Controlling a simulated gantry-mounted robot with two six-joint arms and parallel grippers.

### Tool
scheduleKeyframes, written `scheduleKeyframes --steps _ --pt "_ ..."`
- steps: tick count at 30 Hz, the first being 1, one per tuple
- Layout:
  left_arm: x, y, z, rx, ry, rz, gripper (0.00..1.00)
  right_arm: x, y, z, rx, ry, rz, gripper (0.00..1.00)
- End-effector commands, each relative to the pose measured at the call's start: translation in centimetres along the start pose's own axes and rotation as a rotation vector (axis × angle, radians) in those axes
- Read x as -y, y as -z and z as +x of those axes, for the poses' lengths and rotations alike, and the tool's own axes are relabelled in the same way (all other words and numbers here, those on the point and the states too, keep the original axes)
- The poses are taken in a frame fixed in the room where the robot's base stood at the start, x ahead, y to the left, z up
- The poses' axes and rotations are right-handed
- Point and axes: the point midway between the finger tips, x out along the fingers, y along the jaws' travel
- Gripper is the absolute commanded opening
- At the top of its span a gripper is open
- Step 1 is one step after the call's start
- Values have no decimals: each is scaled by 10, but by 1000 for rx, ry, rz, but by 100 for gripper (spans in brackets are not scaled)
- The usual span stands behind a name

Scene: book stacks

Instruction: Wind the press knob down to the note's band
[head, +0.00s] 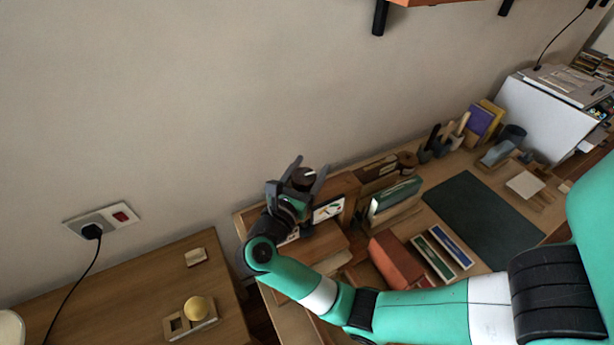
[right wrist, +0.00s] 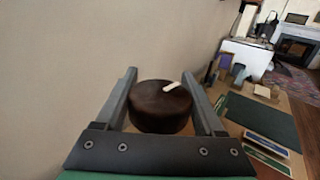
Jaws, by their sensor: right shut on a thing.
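The press knob (right wrist: 158,110) is a dark brown round knob with a white pointer mark on its top, aimed to the upper right in the right wrist view. In the head view the knob (head: 304,178) shows between the fingers of my right gripper (head: 300,172). My right gripper (right wrist: 159,78) is shut on it, one finger on each side. Below the knob, a white card or dial (head: 328,211) with dark marks stands on the wooden press; its band is too small to read. Part of the press is hidden by my right arm. My left gripper is not in view.
A green mat (head: 485,217), a red-brown block (head: 396,259) and two framed strips (head: 443,250) lie on the desk to the right. Books and tools stand along the wall.

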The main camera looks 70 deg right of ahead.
Motion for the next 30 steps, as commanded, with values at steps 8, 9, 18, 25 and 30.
scheduleKeyframes --steps 8,9,18,25,30 --pt "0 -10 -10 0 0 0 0 2 -4 0 7 78 7 15" --pt "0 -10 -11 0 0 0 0 3 -4 0 8 82 7 15" --pt "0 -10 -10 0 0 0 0 3 -5 0 8 89 6 15" --pt "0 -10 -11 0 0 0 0 3 -4 0 8 88 5 92" --pt "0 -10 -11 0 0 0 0 3 -3 0 6 87 2 100"
